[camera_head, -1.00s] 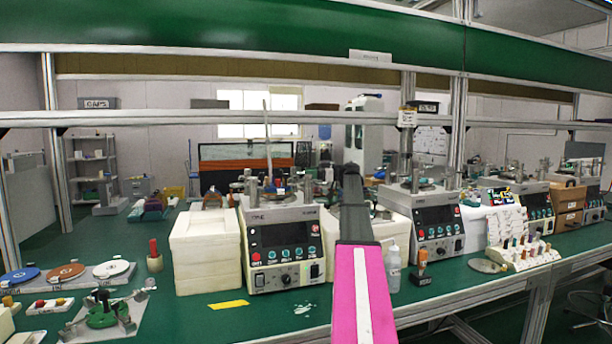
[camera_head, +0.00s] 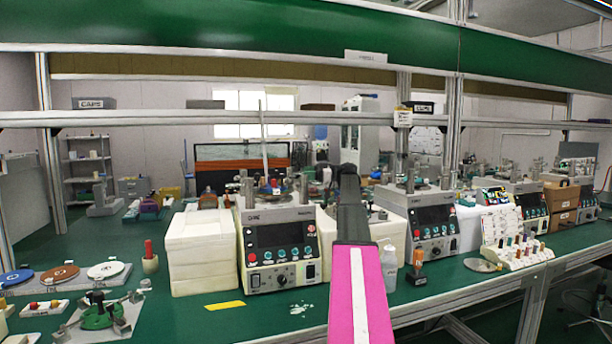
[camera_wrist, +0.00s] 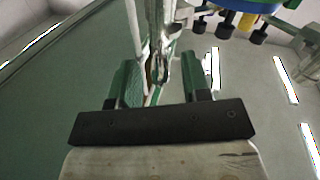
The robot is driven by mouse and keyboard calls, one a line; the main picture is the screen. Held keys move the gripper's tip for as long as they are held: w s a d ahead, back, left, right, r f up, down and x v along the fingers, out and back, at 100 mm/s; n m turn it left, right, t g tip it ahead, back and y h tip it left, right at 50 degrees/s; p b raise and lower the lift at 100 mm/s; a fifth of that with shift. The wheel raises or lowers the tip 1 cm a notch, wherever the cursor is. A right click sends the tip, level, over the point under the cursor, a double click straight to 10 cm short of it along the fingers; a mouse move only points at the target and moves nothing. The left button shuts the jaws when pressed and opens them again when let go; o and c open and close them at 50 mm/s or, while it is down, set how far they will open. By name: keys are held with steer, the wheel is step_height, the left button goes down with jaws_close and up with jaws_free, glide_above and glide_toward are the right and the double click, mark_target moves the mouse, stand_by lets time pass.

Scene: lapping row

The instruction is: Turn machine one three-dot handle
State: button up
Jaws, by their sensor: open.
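The left lapping machine (camera_head: 281,248), with a dark screen, several teal buttons and a black knob, stands on the green bench; its label appears to read "ONE". Posts and a plate with small coloured parts (camera_head: 275,184) sit on top. I cannot make out a three-dot handle. My arm's pink link hides the space right of this machine, and my gripper does not show in the head view. In the wrist view my gripper (camera_wrist: 158,78) is open, its two fingers apart. Pale upright metal parts (camera_wrist: 155,40) show beyond and between the fingers; I cannot tell whether they touch.
White blocks (camera_head: 198,250) stand left of the machine. A bottle (camera_head: 389,268) and an orange-topped item (camera_head: 417,267) stand to its right, before the second machine (camera_head: 434,232). Rails cross above the bench. A blue disc with yellow and black parts (camera_wrist: 240,12) shows in the wrist view.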

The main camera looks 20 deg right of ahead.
steer(key=v, duration=1)
steer(key=shift+s+a, duration=0.1)
steer(key=shift+a, duration=0.05)
steer(key=c, duration=0.7)
steer(key=s+a+r+h, duration=0.1)
steer(key=a+h, duration=0.1)
steer(key=s+a+r+m+h, duration=0.1)
steer(key=a+h, duration=0.1)
steer(key=a, duration=0.1)
steer(key=s+a+r+m+h, duration=0.1)
steer(key=a+h, duration=0.1)
steer(key=shift+a+r+t, duration=0.1)
steer(key=shift+a+t, duration=0.25)
steer(key=shift+t, duration=0.05)
jaws_close()
steer(key=s+a+r+m+h, duration=0.25)
steer(key=s+r+h, duration=0.2)
steer(key=h, duration=0.35)
steer(key=w+a+f+t, duration=0.1)
steer(key=w+f, duration=0.5)
steer(key=w, duration=0.2)
steer(key=shift+w+f+n, duration=0.15)
steer(key=shift+f+n, duration=0.2)
